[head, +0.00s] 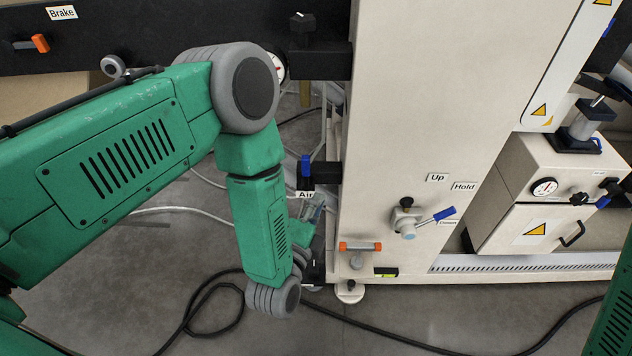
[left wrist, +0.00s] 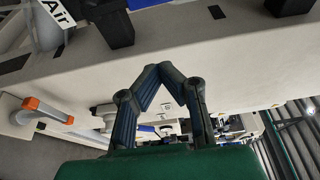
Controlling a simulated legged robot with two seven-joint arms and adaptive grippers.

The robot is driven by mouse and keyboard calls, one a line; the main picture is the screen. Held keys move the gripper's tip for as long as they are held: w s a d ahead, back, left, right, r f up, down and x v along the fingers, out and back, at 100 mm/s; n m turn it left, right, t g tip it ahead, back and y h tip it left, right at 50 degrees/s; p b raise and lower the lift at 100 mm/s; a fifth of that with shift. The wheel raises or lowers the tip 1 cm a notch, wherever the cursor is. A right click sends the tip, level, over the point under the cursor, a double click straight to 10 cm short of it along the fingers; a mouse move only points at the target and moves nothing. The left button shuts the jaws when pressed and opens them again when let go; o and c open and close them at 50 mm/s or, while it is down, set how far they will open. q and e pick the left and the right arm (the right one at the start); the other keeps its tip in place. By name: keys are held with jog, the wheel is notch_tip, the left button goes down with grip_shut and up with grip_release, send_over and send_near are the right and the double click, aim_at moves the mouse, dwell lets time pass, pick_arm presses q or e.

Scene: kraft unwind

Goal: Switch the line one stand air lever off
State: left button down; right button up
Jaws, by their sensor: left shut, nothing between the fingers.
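The "Air" label (head: 305,195) hangs at the left edge of the cream machine cabinet. Just above it a blue lever handle (head: 306,167) stands upright beside a black bracket (head: 326,173). My left gripper (head: 317,203) is just below and right of the label, partly hidden behind my green forearm. In the left wrist view my left gripper (left wrist: 165,70) has its blue-grey fingertips together and nothing between them. The "Air" label (left wrist: 57,12) is at the top left there, apart from the fingers. My right gripper is out of view.
An orange-ended handle (head: 360,246) and a blue-tipped lever (head: 437,217) near the "Up" and "Hold" labels are on the cabinet front. A "Brake" lever (head: 31,43) is at top left. A black cable (head: 390,339) lies on the floor.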

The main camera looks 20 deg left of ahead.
aim_at(306, 172)
pick_arm(q)
jog(key=w+b, duration=0.2)
jog(key=w, duration=0.8)
jog(key=a, duration=0.1)
jog(key=s+a, duration=0.1)
jog(key=a, duration=0.1)
jog(key=shift+s+a, duration=0.2)
jog(key=shift+s, duration=0.1)
